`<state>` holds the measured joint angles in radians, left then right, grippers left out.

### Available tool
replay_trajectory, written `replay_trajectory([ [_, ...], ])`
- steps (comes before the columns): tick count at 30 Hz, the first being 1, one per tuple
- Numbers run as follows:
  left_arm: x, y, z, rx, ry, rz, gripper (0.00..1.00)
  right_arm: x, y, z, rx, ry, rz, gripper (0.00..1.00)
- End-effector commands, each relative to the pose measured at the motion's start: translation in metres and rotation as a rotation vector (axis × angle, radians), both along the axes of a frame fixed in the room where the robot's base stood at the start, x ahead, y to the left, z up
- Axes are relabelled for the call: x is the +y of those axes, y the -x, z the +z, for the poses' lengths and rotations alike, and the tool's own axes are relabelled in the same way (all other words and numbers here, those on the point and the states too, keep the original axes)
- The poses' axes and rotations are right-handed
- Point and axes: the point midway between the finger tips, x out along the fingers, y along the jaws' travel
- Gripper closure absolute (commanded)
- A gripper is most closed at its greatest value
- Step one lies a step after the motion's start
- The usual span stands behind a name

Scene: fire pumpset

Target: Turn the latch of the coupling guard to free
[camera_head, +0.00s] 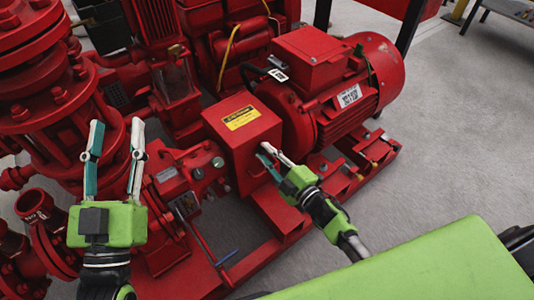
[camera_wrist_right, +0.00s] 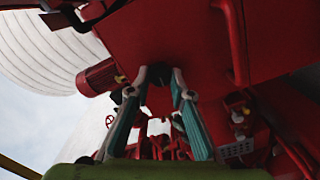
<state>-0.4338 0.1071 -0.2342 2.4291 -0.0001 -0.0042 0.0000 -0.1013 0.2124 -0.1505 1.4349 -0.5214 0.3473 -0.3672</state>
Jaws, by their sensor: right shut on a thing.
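The coupling guard (camera_head: 242,138) is a red box with a yellow label on top, between the pump and the electric motor. My right gripper (camera_head: 268,156) is at the guard's right-hand side face. In the right wrist view its fingertips (camera_wrist_right: 159,82) close on either side of a small dark piece, the latch (camera_wrist_right: 159,73), below the red guard surface (camera_wrist_right: 185,35). The latch is mostly hidden by the fingers, and its angle cannot be told. My left gripper (camera_head: 115,150) is open and empty, raised over the left of the pumpset.
The red motor (camera_head: 335,85) stands right behind the guard. Red pump flanges and pipes (camera_head: 35,105) fill the left. The red base frame (camera_head: 280,215) runs below the guard.

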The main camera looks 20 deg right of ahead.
Motion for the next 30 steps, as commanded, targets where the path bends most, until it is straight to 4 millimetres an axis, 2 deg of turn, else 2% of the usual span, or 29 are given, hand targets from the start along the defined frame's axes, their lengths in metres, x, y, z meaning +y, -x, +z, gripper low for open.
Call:
replay_trajectory([
  [9, 0.0000, 0.0014, 0.0030, -0.016, 0.004, -0.001, 0.60, 0.0003, 0.0005, -0.0011, -0.038, 0.108, 0.000, 1.00],
  [25, -0.0005, 0.0017, 0.0040, -0.020, 0.006, -0.003, 0.60, 0.0004, 0.0006, -0.0012, -0.045, 0.129, 0.001, 1.00],
  [26, -0.0005, 0.0016, 0.0041, -0.020, 0.006, -0.003, 0.60, 0.0004, 0.0006, -0.0012, -0.045, 0.129, 0.001, 0.74],
  [27, -0.0005, 0.0017, 0.0040, -0.020, 0.006, -0.003, 0.60, 0.0004, 0.0006, -0.0012, -0.045, 0.129, 0.001, 0.64],
  [30, -0.0006, 0.0016, 0.0040, -0.019, 0.006, -0.003, 0.60, 0.0004, 0.0005, -0.0011, -0.046, 0.128, 0.000, 0.63],
])
